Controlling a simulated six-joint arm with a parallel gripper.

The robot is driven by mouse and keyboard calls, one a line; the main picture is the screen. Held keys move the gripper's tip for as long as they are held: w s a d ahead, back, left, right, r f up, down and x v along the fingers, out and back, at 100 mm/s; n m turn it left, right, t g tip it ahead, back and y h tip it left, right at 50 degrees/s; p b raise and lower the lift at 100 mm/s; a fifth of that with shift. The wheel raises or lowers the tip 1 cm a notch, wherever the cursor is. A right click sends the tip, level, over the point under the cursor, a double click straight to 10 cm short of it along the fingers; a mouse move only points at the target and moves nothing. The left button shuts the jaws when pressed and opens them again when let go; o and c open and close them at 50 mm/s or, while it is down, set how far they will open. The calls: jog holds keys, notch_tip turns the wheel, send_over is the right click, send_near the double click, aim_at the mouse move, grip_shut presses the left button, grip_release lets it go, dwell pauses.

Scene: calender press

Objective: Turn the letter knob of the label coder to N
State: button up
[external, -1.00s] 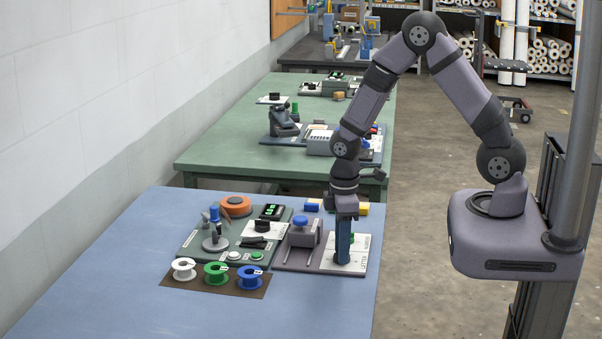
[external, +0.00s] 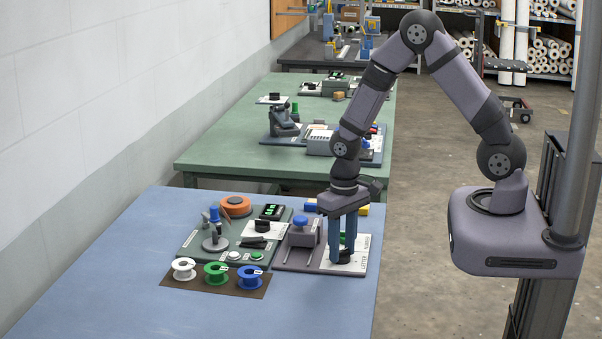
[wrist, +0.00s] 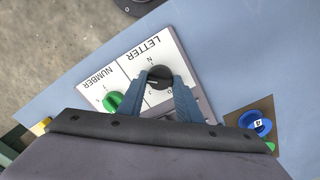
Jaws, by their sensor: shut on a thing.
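The label coder's white panel (external: 357,260) is at the front right of the blue table. In the wrist view (wrist: 128,57) it reads LETTER and NUMBER. The black letter knob (wrist: 158,77) stands in the LETTER half, with the printed N beyond it. It also shows low in the external view (external: 342,257). My gripper (wrist: 160,82) points down at this knob, shut with one finger on each side of it. The green number knob (wrist: 113,101) stands beside it, clear of the fingers. I cannot tell which letter the pointer marks.
A blue-knobbed press unit (external: 302,232) stands close left of my fingers. Beyond it is a green board (external: 205,258) with a lamp-like tool and buttons. White, green and blue spools (external: 250,278) lie on a brown mat. Yellow and blue blocks lie behind the coder.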

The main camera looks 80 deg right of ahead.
aim_at(343, 251)
jog(key=m, duration=0.4)
jog(key=shift+m, duration=0.4)
jog(key=m, duration=0.4)
jog(key=shift+m, duration=0.3)
jog(key=o, duration=1)
jog(key=shift+o, duration=0.2)
jog(key=shift+r+b, duration=0.65)
jog(key=shift+r, duration=3.05)
